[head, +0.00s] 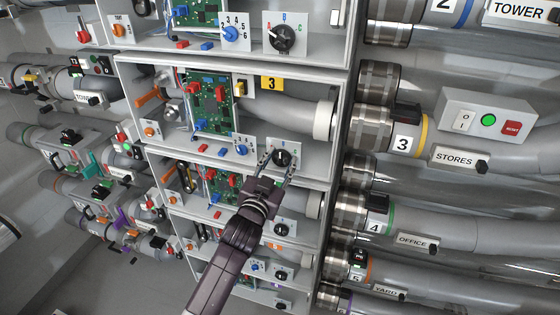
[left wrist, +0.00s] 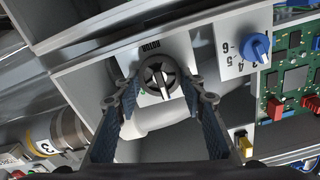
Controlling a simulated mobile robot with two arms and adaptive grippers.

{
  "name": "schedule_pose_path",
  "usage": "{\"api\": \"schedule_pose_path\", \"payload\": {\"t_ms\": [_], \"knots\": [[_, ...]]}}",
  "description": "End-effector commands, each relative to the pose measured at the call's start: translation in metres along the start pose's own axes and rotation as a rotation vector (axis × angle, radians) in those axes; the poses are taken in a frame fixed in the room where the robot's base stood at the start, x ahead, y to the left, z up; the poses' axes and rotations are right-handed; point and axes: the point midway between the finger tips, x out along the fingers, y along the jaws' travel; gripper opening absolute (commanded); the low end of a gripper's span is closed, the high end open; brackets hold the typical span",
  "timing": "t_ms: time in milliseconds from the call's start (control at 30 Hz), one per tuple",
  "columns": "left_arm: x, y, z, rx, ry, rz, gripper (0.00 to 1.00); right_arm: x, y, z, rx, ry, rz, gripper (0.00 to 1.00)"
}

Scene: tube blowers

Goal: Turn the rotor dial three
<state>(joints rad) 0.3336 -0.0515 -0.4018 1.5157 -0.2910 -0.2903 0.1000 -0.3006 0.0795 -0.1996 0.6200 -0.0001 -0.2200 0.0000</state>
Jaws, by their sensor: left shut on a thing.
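The rotor dial three (head: 281,158) is a black knob with a white pointer bar on a white plate in the bay marked with a yellow 3 (head: 272,83). In the left wrist view the dial (left wrist: 157,77) sits under an upside-down ROTOR label. My left gripper (head: 278,158) reaches up from below with one finger on each side of the knob. In the left wrist view its fingers (left wrist: 158,82) close around the dial, and it is shut on it. The fingertips hide part of the plate's letters. My right gripper is not in view.
A blue numbered dial (head: 240,149) is just left of the rotor dial, beside a green circuit board (head: 208,103). Similar bays stand above and below with shelf edges between. A grey pipe (head: 280,110) runs above the dial. A STORES control box (head: 488,122) is at the right.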

Motion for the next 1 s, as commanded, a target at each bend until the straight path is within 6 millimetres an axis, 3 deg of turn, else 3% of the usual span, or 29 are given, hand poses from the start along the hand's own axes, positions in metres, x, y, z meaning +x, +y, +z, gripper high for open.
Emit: {"api": "schedule_pose_path", "payload": {"t_ms": [167,200,333,733,1000], "knots": [[0.000,0.001,0.002,0.000,-0.003,0.001,0.13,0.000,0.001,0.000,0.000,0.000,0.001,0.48],[0.000,0.000,0.002,0.000,-0.003,0.001,0.42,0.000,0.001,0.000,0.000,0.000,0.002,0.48],[0.000,0.000,0.001,-0.001,-0.002,0.001,0.55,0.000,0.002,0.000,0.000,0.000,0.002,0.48],[-0.007,0.000,0.001,-0.001,0.000,0.000,0.55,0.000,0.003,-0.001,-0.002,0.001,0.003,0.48],[-0.052,0.000,0.002,-0.001,-0.003,0.001,0.55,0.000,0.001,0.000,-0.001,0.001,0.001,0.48]]}}
